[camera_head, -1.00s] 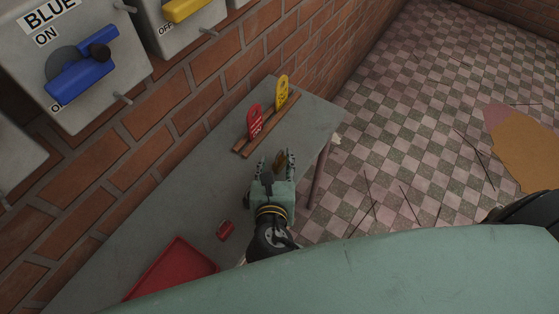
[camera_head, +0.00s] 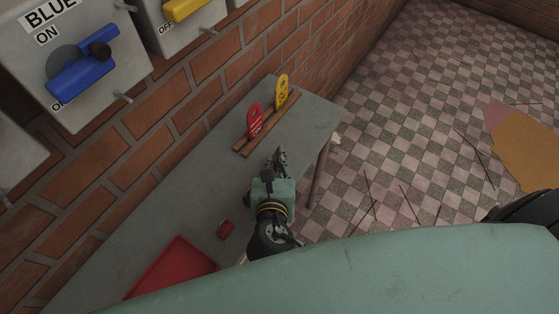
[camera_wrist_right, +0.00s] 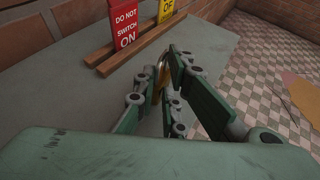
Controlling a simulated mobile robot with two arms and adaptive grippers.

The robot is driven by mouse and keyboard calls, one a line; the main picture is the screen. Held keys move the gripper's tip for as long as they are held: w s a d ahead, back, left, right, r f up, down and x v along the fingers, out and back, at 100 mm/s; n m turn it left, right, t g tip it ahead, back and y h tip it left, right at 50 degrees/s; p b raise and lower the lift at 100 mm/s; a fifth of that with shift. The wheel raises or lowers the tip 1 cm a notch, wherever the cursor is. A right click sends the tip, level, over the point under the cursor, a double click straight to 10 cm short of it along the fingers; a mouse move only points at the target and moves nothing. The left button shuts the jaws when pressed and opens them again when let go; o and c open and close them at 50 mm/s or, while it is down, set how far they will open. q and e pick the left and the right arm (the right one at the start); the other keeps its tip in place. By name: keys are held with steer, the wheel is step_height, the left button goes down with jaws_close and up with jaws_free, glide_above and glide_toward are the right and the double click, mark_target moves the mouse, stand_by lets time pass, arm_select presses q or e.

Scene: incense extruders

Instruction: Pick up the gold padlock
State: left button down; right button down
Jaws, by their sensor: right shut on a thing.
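The gold padlock (camera_wrist_right: 159,85) shows in the right wrist view between the fingers of my right gripper (camera_wrist_right: 170,84), partly hidden by them. My right gripper (camera_head: 278,158) is shut on it, just above or at the grey table near its right end. I cannot tell whether the padlock still touches the table. In the head view the fingers hide most of the padlock. My left gripper is not in view.
A wooden rack (camera_head: 243,148) holds a red tag (camera_head: 255,122) and a yellow tag (camera_head: 282,93) beyond my gripper. A red padlock (camera_head: 226,229) and a red tray (camera_head: 172,268) lie on the grey table (camera_head: 190,200). A brick wall (camera_head: 155,130) with switch boxes borders the table.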

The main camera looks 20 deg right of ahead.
steer(key=shift+r, duration=0.1)
steer(key=shift+r, duration=0.55)
steer(key=s+d+r+p, duration=0.1)
steer(key=s+d+r, duration=0.2)
steer(key=d+r, duration=0.6)
steer(key=shift+d+r, duration=0.4)
steer(key=shift+d, duration=0.75)
steer(key=shift+w, duration=0.1)
steer(key=a+r+m+g+h, duration=0.1)
steer(key=a+r, duration=0.3)
steer(key=r, duration=0.3)
steer(key=shift+w+a+r+m+h, duration=0.25)
steer(key=shift+w+m+h, duration=0.05)
steer(key=shift+m, duration=0.1)
steer(key=shift+d+r, duration=0.1)
steer(key=shift+d, duration=0.05)
